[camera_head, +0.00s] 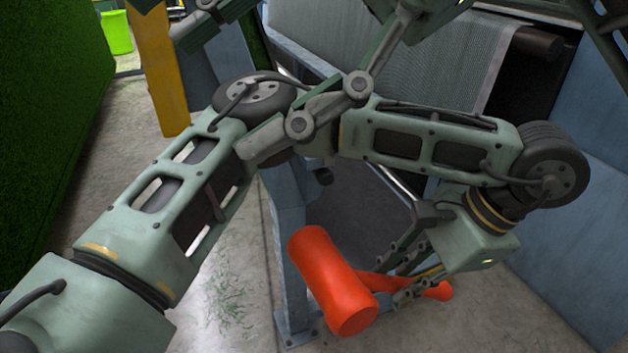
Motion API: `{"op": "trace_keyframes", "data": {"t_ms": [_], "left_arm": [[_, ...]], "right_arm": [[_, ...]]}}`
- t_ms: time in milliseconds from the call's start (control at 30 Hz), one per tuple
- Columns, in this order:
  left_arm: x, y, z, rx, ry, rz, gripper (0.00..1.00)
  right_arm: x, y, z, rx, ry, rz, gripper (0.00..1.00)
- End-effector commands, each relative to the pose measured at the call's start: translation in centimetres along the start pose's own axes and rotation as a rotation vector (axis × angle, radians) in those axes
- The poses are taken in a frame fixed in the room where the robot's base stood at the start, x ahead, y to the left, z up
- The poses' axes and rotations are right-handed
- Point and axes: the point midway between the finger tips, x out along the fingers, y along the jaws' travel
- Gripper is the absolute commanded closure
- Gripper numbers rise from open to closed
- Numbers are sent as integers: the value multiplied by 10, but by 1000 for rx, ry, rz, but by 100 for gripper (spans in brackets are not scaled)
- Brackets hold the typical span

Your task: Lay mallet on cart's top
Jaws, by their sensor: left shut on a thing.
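The mallet is orange-red, with a thick cylindrical head (332,280) and a thinner handle that runs right from it. My left gripper (408,270) is at lower right of centre in the head view, shut on the mallet's handle. The head hangs to the left of the fingers, tilted, above the concrete floor. The fingers hide part of the handle, and its end shows to their right. I cannot make out a cart in this view. My right gripper is not in view.
A blue-grey machine frame (289,255) with a mesh panel (455,65) stands behind my left arm. A blue-grey panel (590,200) stands at right. A yellow post (163,75), a green turf wall (45,110) and a lime bin (117,32) are at left. Floor (235,290) shows below.

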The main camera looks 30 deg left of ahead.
Motion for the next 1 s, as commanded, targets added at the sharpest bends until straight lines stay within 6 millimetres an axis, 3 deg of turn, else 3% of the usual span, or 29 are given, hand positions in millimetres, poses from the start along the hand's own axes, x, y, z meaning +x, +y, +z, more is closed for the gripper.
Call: {"op": "trace_keyframes", "data": {"t_ms": [33,100,200,233,400,667,833,1000], "left_arm": [[-1,0,1,0,-1,-1,100],[-1,0,1,0,-1,-1,100],[-1,0,1,0,-1,-1,100],[-1,0,1,0,-1,-1,100],[-1,0,1,0,-1,-1,100],[-1,0,1,0,-1,-1,100],[-1,0,1,0,-1,-1,100],[-1,0,1,0,-1,-1,100]], "right_arm": [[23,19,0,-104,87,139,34],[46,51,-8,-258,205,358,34],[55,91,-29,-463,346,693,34],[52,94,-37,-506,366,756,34],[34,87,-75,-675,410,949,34],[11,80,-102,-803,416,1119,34],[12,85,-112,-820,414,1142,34],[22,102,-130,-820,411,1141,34]]}}
